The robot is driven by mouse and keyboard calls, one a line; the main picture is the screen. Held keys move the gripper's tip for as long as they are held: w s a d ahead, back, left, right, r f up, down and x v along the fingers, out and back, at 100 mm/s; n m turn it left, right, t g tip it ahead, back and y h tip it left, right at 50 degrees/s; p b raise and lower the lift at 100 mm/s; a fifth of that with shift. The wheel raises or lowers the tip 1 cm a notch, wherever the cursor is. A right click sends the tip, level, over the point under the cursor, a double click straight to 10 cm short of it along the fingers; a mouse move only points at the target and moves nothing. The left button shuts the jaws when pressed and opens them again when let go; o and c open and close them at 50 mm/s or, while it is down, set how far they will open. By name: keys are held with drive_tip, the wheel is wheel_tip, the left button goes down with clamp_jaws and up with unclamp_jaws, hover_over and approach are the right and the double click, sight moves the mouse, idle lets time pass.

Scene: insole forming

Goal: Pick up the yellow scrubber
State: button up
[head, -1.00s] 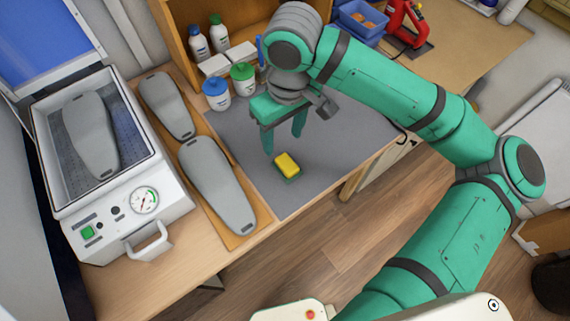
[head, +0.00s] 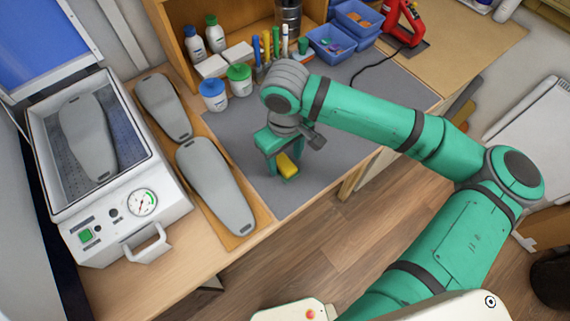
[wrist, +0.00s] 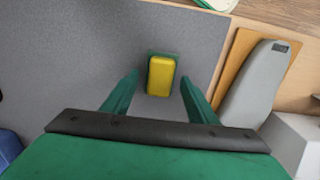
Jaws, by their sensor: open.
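The yellow scrubber (head: 287,166) has a yellow top and a dark green base and lies on the grey mat (head: 318,183). In the head view my gripper (head: 284,168) is low over it and hides part of it. In the wrist view the scrubber (wrist: 160,76) lies ahead of my open gripper (wrist: 160,84), between the lines of the two green fingers. Nothing is held. I cannot tell from these views how far the fingertips are above the mat.
Two grey insole forms on wooden boards (head: 255,220) lie left of the mat, beside a white forming machine (head: 110,225). Jars (head: 213,95), pens and blue bins (head: 330,45) stand at the back. The mat around the scrubber is clear; the table's front edge is close.

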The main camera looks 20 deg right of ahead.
drive_tip(key=shift+f, duration=0.45)
drive_tip(key=c, duration=1.2)
drive_tip(key=shift+o, duration=0.2)
drive_tip(key=shift+r, duration=0.15)
drive_tip(key=shift+r, duration=0.3)
wheel_tip(320, 180, up, 2)
drive_tip(key=shift+r, duration=0.15)
drive_tip(key=s+a+r, duration=0.9)
drive_tip(key=a+r, duration=0.1)
drive_tip(key=shift+a, duration=0.3)
drive_tip(key=shift+s, duration=0.1)
